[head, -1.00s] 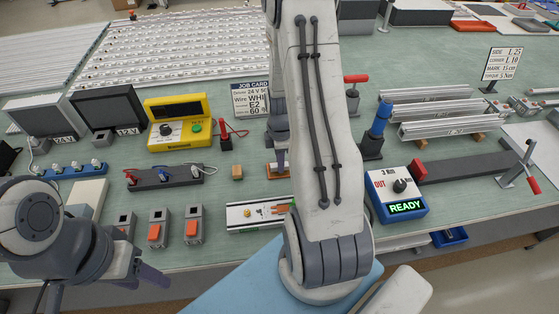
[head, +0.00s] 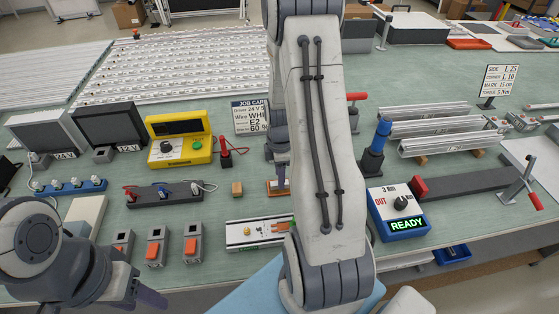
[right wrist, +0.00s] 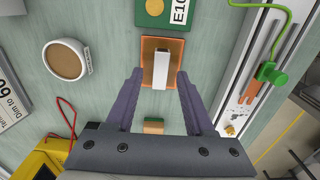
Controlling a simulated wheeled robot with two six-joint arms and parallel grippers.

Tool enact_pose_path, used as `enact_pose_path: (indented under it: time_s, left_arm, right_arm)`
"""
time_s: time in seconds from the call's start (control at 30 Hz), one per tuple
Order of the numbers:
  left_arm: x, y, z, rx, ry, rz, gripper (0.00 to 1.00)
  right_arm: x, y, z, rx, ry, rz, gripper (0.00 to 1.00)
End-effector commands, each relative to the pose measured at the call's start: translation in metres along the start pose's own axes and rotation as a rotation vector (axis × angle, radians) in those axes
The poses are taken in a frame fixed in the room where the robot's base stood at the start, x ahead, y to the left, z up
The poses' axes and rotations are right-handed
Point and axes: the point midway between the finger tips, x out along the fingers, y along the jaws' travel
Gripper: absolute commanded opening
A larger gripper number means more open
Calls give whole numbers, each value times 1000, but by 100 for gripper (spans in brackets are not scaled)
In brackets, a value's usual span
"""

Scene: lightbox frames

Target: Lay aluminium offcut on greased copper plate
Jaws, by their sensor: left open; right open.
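The aluminium offcut (right wrist: 160,70) is a small pale bar in the right wrist view. It appears to lie on the copper plate (right wrist: 173,52), an orange-brown square on the bench. In the head view the plate (head: 286,191) shows only partly behind my right arm. My right gripper (right wrist: 159,74) is open, its fingers apart on either side of the offcut's near end; contact is not visible. In the head view my right gripper (head: 277,176) is at the plate, mostly hidden. Grease on the plate cannot be made out. My left gripper (head: 142,284) is open and empty at the lower left.
A small wooden block (head: 237,189) sits left of the plate. A white rail (head: 245,233) lies in front. The yellow tester (head: 180,150) stands further left.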

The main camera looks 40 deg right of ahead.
Motion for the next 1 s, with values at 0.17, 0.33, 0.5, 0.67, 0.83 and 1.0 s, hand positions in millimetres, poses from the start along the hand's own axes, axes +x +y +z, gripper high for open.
enact_pose_path:
  time_s: [0.17, 0.33, 0.5, 0.67, 0.83, 1.0]
  left_arm:
    - [5, 0, 0, 0, 0, 0, 51]
    - [8, 0, 0, 0, 0, 0, 51]
    - [9, -1, 1, 0, 0, 0, 51]
    - [9, -1, 1, 0, 0, 0, 51]
    - [9, -1, 1, 0, 0, 0, 51]
    - [9, -1, 0, 0, 0, 0, 51]
  right_arm:
    - [-41, 2, 0, 1, 0, 9, 54]
    - [-74, 1, 0, 1, 0, 6, 54]
    - [-94, 1, 0, 1, 0, 3, 54]
    - [-100, 0, 0, 1, 0, 0, 54]
    - [-103, -3, -8, 4, 1, 2, 54]
    - [-118, -29, -62, 41, 12, 10, 54]
